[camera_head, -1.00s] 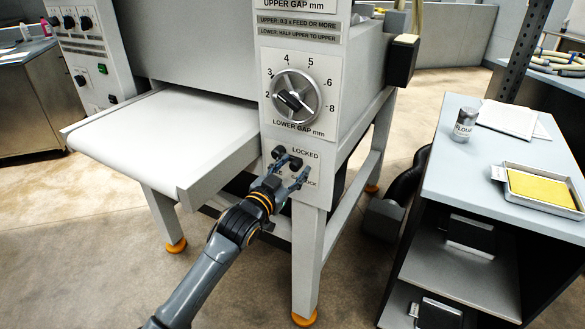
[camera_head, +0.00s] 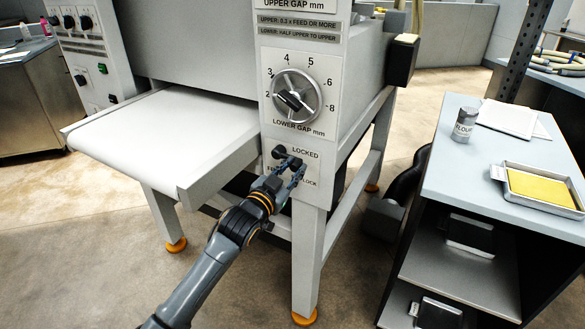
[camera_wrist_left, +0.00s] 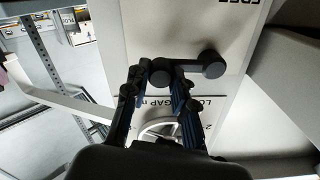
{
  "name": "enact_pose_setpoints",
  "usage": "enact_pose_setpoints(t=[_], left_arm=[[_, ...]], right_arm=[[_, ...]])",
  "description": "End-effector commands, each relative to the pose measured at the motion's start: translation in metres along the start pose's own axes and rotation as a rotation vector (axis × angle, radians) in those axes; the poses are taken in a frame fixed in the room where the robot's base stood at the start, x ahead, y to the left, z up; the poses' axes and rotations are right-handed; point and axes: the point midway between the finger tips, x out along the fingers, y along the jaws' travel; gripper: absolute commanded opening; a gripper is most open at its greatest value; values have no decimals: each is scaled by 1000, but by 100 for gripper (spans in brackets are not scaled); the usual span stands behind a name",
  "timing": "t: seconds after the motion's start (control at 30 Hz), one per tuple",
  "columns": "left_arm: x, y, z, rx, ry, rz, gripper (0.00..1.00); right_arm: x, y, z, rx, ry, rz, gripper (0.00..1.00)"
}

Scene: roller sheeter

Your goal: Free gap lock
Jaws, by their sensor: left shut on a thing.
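The gap lock (camera_head: 279,152) is a small black lever with a rounded end on the white front panel of the sheeter, beside the LOCKED label and below the lower gap dial (camera_head: 295,97). My left gripper (camera_head: 293,165) reaches up to it from below and is shut on its right part. In the left wrist view the round black end of the lock (camera_wrist_left: 213,64) sticks out to the right of the fingers (camera_wrist_left: 163,75). The fingers and lever partly cover the lettering below. My right gripper is not in view.
A white conveyor table (camera_head: 165,135) juts out left of the panel. A machine leg (camera_head: 307,250) stands under the panel. A grey-topped cart (camera_head: 490,150) at the right holds a flour shaker (camera_head: 464,124) and a tray with a yellow sheet (camera_head: 545,188).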

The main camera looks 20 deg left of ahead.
Motion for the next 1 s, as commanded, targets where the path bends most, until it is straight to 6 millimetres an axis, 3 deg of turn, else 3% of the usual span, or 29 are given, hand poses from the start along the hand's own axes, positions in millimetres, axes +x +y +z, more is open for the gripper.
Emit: enact_pose_setpoints(t=[1.0], left_arm=[[0,-6,56,829,0,1,0]], right_arm=[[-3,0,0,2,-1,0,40]])
